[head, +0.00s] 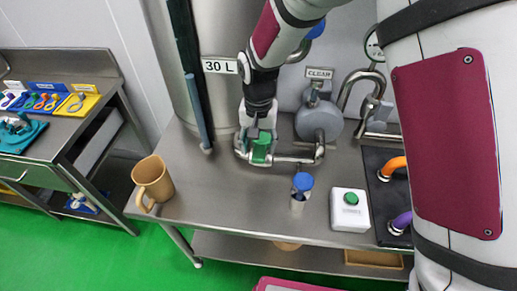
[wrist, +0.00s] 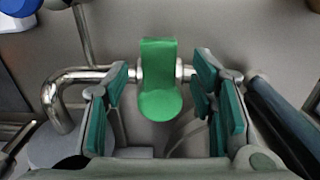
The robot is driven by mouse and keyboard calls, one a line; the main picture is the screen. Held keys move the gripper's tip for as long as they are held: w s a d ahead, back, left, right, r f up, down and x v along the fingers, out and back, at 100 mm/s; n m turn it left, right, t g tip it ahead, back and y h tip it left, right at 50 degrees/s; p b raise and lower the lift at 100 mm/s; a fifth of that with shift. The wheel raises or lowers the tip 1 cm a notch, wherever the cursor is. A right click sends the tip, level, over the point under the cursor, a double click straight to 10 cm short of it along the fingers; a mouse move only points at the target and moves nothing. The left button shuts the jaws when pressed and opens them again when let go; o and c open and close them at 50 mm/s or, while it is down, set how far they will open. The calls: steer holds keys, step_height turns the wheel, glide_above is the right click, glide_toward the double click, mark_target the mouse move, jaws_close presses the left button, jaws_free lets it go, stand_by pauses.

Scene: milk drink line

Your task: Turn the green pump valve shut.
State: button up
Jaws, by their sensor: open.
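The green pump valve (head: 261,148) sits on a metal pipe near the pump, in the middle of the head view. In the wrist view the green valve handle (wrist: 159,80) stands between my fingers, on a short horizontal pipe (wrist: 85,76). Its flat lever runs up the picture from a rounded end. My gripper (wrist: 163,100) is open, with one green-padded finger on each side of the handle and a gap to both. In the head view my gripper (head: 256,143) is around the valve and partly hides it.
A grey pump (head: 319,121) stands right of the valve under a "CLEAR" label. A blue-topped part (head: 302,182), a white box with a green button (head: 350,209) and a tan mug (head: 153,181) stand on the steel table (head: 240,210). A tall tank (head: 217,90) rises behind.

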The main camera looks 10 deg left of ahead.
mark_target(259, 153)
step_height(259, 153, up, 9)
stand_by(0.3)
steer(key=shift+r, duration=0.1)
